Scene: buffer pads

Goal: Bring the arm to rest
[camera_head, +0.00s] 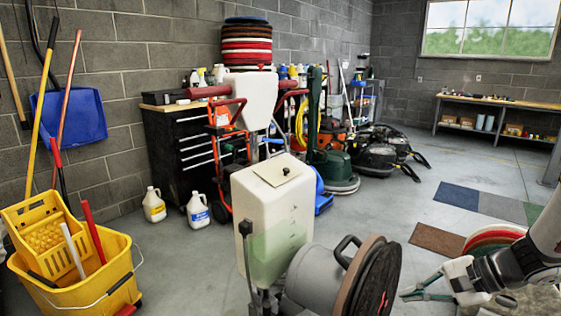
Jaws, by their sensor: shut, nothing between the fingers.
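My arm (525,262) reaches in from the right edge of the head view. My gripper (403,293) points left, its green-grey fingers shut and empty. It is just to the right, in the picture, of a round dark brown pad (372,288) on the grey base of a floor machine (312,280). I cannot tell the exact gap between them. A stack of round pads with red, green and white edges (492,238) shows behind my arm, partly hidden by it.
The machine's white tank (275,215) stands centre front. A yellow mop bucket (85,285) is at front left. Jugs (197,210), a black tool chest (170,155) and other floor machines (380,148) line the wall. Carpet tiles (458,195) lie on open floor; a workbench (500,110) is behind.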

